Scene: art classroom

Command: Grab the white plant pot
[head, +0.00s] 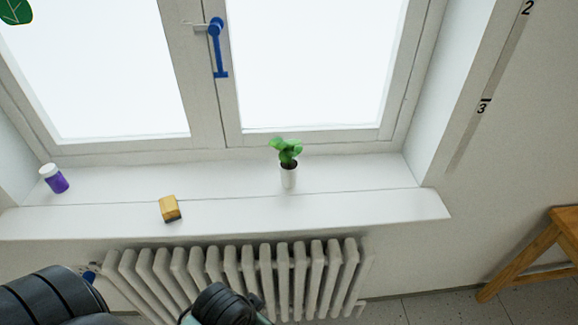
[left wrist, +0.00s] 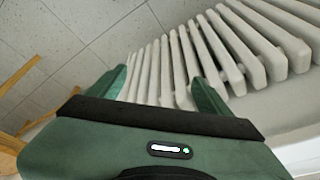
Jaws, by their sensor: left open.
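The white plant pot (head: 289,177) stands upright on the window sill, right of the middle in the head view, with a green leafy plant (head: 286,152) in it. My left arm comes in at the bottom left of the head view, low in front of the radiator and below the sill; its fingers are hidden there. In the left wrist view my left gripper (left wrist: 160,95) is open and empty, its two green fingers apart with the radiator beyond them. The pot is not in the left wrist view. My right gripper is in neither view.
The white sill (head: 350,206) also holds a purple jar with a white lid (head: 54,178) at the left and a yellow-brown block (head: 170,208). The radiator (head: 270,272) is below the sill. A wooden stool or easel (head: 545,245) stands at the right. The sill around the pot is clear.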

